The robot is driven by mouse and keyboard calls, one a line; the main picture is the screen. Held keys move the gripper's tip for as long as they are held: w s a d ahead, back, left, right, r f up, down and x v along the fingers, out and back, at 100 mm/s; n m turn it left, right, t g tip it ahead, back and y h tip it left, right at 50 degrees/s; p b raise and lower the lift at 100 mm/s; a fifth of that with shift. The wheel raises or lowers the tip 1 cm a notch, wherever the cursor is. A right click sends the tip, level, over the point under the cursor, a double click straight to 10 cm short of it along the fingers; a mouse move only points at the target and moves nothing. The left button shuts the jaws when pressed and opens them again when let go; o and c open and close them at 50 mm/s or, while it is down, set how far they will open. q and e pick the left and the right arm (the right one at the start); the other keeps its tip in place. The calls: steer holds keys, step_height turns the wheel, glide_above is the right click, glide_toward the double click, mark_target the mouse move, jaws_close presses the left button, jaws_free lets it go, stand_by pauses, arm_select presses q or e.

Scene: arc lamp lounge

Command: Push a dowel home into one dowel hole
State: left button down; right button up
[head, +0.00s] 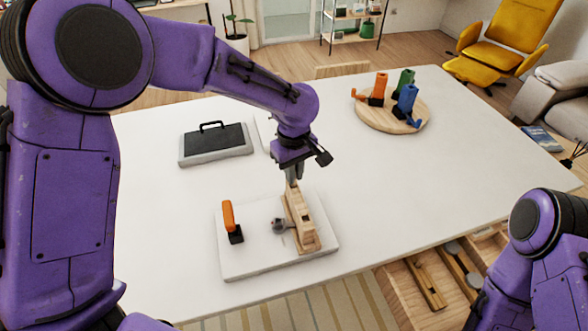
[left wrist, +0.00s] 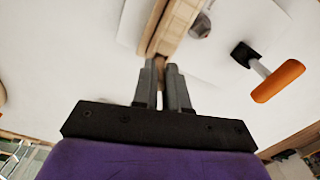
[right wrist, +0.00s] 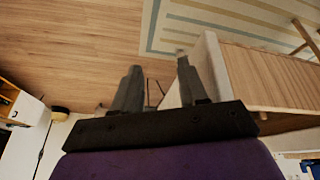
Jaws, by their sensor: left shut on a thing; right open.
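A light wooden block (head: 302,226) stands on a white board (head: 265,262) on the table; it also shows in the left wrist view (left wrist: 180,24). My left gripper (head: 292,176) points down at the block's far end. In the left wrist view its fingers (left wrist: 161,80) are close together on a small wooden piece, seemingly a dowel (left wrist: 159,66), mostly hidden between them. I cannot tell how deep the dowel sits or see the holes clearly. My right gripper (right wrist: 158,85) is open and empty, away from the block, over the floor beside the table.
An orange-handled tool with a black head (head: 228,216) and a small grey round object (head: 279,225) are on the board left of the block. A black-topped grey case (head: 216,145) lies behind. A round wooden tray (head: 372,120) holds coloured tools. An open drawer (head: 410,290) is front right.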

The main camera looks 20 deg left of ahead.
arm_select(q)
steer(key=shift+f, duration=1.15)
steer(key=c, duration=1.1)
jaws_free()
step_height(320, 180, up, 10)
steer(key=shift+r+b, duration=0.25)
steer(key=shift+b, duration=0.7)
steer(key=shift+d, duration=0.1)
